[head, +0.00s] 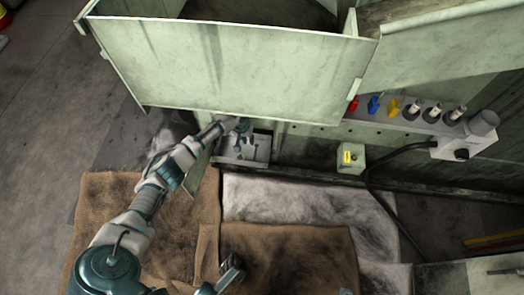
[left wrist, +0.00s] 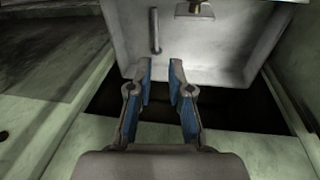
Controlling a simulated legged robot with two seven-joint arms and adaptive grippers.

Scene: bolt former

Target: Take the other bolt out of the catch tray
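The catch tray (head: 262,152) is a pale metal tray below the machine's big panel in the head view. It fills the top of the left wrist view (left wrist: 225,62). One bolt (left wrist: 155,31) lies in it, a thin grey rod pointing toward my fingers. My left gripper (head: 243,138) reaches over the tray. In the left wrist view its blue-padded fingers (left wrist: 160,72) are apart with nothing between them, just short of the bolt. My right gripper (head: 232,272) is low in the head view, over the brown mats, too small and dark to read.
The large panel (head: 230,65) overhangs the tray. A small metal block (left wrist: 194,9) shows at the tray's far side. A yellow-fronted box (head: 350,158) and black cable (head: 372,180) are to the right. Brown mats (head: 290,250) cover the floor in front.

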